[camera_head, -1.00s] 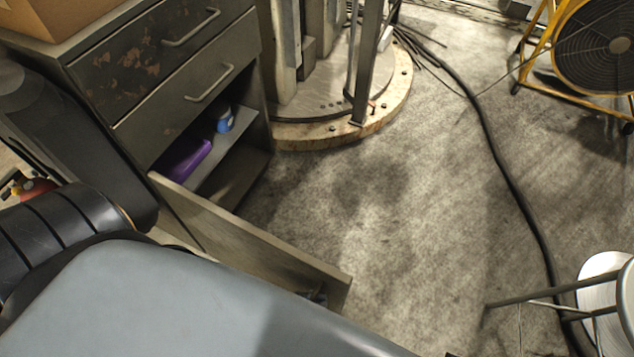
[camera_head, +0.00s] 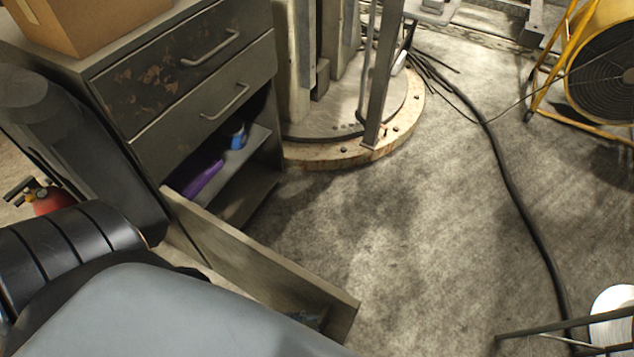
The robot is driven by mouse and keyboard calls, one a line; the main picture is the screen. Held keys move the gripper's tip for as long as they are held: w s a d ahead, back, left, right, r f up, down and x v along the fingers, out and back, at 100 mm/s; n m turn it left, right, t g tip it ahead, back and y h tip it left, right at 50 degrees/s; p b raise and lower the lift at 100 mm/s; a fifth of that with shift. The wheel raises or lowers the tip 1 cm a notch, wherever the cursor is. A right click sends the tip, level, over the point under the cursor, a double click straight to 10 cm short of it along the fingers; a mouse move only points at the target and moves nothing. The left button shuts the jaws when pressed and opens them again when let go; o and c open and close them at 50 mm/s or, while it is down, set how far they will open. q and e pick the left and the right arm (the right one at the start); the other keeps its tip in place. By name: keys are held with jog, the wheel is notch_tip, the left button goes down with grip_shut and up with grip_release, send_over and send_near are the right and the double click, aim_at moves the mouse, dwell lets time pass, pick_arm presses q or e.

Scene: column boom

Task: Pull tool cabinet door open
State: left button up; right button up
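The grey metal tool cabinet (camera_head: 190,85) stands at the upper left with two worn drawers. Its lower door (camera_head: 262,262) stands wide open, swung out toward the lower middle. The open compartment shows a shelf (camera_head: 240,152) with a purple item (camera_head: 203,175) and a blue can (camera_head: 238,134). My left arm fills the lower left, in front of the door. A small dark part, seemingly my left gripper (camera_head: 314,320), shows at the door's near side by its free end; its fingers are mostly hidden. My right gripper is out of view.
A cardboard box (camera_head: 92,18) sits on the cabinet. A round column base (camera_head: 345,152) stands beside it. A black cable (camera_head: 505,185) crosses the floor. A yellow fan (camera_head: 600,70) is upper right, a white spool (camera_head: 612,312) lower right. The middle floor is clear.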

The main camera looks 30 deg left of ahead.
pick_arm(q)
jog(key=v, duration=0.9)
jog(key=shift+a, duration=0.1)
